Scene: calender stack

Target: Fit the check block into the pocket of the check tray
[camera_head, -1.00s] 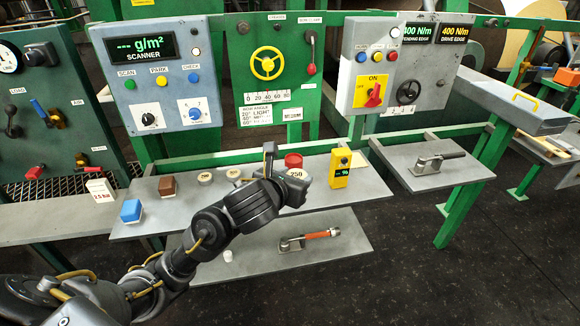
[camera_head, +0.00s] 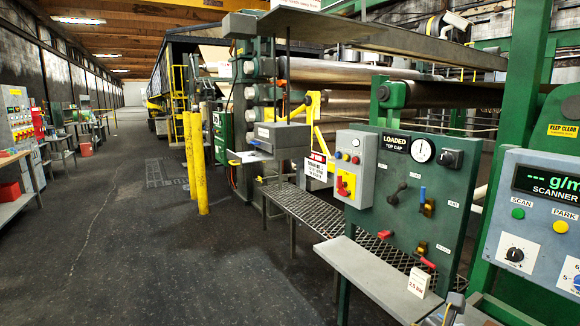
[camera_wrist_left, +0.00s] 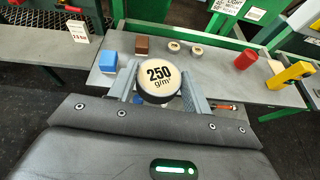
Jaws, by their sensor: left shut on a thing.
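In the left wrist view my left gripper (camera_wrist_left: 160,92) is shut on a round pale block with a dark rim (camera_wrist_left: 158,77), marked "250 g/m²". The block sits between the two grey fingers, above the grey shelf (camera_wrist_left: 225,85). I take it to be the check block. No tray with a pocket can be made out in either current view. My right gripper is not in view.
Behind the held block, the shelf carries a blue block (camera_wrist_left: 108,62), a brown block (camera_wrist_left: 142,46), two small round discs, a red cylinder (camera_wrist_left: 246,60) and a yellow device (camera_wrist_left: 290,74). The head view shows a wide clear floor (camera_head: 120,230), yellow posts (camera_head: 196,165) and control panels.

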